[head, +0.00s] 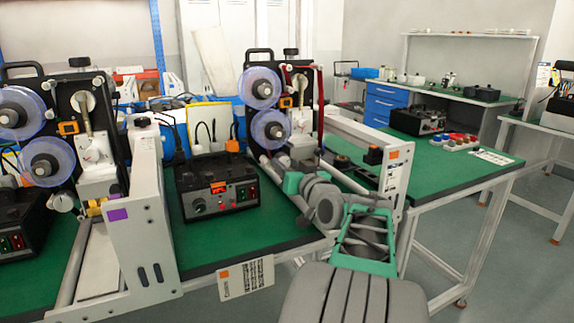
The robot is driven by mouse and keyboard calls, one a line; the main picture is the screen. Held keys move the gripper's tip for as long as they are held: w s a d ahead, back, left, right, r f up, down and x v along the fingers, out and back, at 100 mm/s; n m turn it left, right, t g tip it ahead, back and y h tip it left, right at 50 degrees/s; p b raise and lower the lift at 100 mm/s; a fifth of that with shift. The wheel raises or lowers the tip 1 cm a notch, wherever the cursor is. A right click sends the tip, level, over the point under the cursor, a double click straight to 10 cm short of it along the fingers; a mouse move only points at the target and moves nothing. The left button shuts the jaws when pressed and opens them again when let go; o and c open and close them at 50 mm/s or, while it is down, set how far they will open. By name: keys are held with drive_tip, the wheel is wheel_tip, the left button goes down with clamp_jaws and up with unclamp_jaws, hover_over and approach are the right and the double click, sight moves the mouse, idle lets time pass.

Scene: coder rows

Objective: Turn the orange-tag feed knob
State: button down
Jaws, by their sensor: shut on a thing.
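The orange tag (393,155) is on the pale end plate (397,180) of the right-hand coder. My arm reaches from the lower middle over the green bench to that coder's front left side. My gripper (273,160) is at the low front of this coder, below its lower blue-rimmed reel (270,130). It is shut on the feed knob there, which is mostly hidden behind the fingers and wrist. The knob's angle cannot be made out.
The left coder has a purple-tagged plate (117,215). A label card (246,279) hangs at the bench edge.

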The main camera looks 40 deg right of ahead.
drive_tip(key=m+p, duration=0.3)
drive_tip(key=m, duration=0.2)
drive_tip(key=shift+r+m, duration=0.15)
drive_tip(key=shift+m, duration=0.15)
drive_tip(key=m+p, duration=0.3)
drive_tip(key=m, duration=0.1)
drive_tip(key=shift+m+p, duration=0.55)
drive_tip(key=shift+m, duration=0.25)
drive_tip(key=shift+f, duration=0.2)
drive_tip(key=c, duration=0.9)
unclamp_jaws()
drive_tip(key=v, duration=0.8)
drive_tip(key=shift+r, duration=0.1)
